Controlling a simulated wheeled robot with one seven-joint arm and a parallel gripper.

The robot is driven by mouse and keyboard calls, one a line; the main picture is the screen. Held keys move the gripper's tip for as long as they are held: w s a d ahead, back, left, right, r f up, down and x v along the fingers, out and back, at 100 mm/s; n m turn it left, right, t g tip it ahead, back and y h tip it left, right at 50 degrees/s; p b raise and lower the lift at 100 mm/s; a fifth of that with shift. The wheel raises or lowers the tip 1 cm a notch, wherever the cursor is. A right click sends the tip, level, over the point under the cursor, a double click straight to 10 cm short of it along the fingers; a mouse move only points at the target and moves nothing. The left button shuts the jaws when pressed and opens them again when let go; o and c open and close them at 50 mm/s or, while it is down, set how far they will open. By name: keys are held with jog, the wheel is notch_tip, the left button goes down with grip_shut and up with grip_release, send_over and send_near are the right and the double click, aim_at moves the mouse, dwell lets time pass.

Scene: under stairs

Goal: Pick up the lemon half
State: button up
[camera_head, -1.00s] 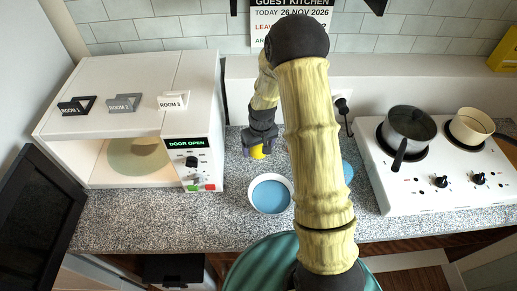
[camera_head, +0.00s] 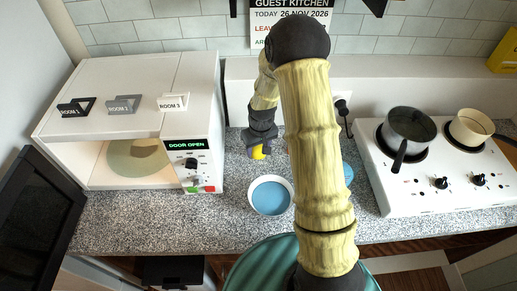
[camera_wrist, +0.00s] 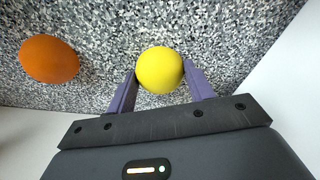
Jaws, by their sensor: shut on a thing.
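The lemon half (camera_wrist: 160,69) shows as a round yellow shape between the two purple fingers of my gripper (camera_wrist: 161,80) in the wrist view. A finger touches it on each side, so my gripper is shut on it. In the head view the lemon half (camera_head: 258,154) is a small yellow patch at the tip of my gripper (camera_head: 260,150), over the speckled counter behind the blue bowl. I cannot tell whether it still touches the counter.
An orange fruit (camera_wrist: 49,59) lies on the counter left of my gripper in the wrist view. A white-rimmed blue bowl (camera_head: 270,196) stands at the counter's front. An open microwave (camera_head: 190,150) is left; a hob (camera_head: 430,190) with a dark pot (camera_head: 408,124) and cream pan (camera_head: 468,128) is right.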

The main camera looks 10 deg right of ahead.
aim_at(259, 147)
notch_tip(259, 147, up, 10)
jog(key=shift+f+b, duration=0.2)
jog(key=shift+b, duration=0.65)
jog(key=shift+o, duration=0.9)
jog(key=c, duration=0.6)
jog(key=shift+d, duration=0.1)
